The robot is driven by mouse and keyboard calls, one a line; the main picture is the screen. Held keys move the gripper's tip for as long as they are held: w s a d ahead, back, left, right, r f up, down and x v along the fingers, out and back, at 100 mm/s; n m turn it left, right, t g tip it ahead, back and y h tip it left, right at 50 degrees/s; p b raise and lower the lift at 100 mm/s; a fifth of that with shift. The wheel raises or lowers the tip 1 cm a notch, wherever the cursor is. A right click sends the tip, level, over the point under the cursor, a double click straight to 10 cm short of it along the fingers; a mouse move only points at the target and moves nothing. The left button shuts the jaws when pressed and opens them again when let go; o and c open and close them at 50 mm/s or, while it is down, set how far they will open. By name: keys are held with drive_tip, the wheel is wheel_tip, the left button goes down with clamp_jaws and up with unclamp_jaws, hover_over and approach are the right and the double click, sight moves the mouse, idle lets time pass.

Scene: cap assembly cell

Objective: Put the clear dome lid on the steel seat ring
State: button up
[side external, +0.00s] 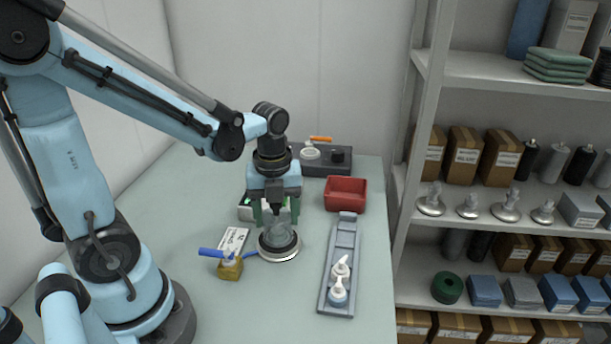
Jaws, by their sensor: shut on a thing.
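The clear dome lid (277,231) is see-through and hard to outline. It is upright between the dark green fingers of my gripper (276,220), which is shut on it from above. The steel seat ring (279,256) is a round, pale metal ring with a dark inner band, on the table directly below my gripper. The lid appears low over the ring's middle. I cannot tell whether its rim touches the ring. My gripper hides part of the lid's top.
A brass-coloured block (230,270) with blue handles and a white card (232,241) stand left of the ring. A grey slotted tray (327,297) holding white nozzle-like parts is to the right. A red bin (346,194) and a dark fixture (325,162) stand behind. The front table is clear.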

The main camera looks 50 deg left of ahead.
drive_tip(key=shift+f, duration=0.1)
drive_tip(key=o, duration=1.1)
drive_tip(key=shift+r, duration=3.5)
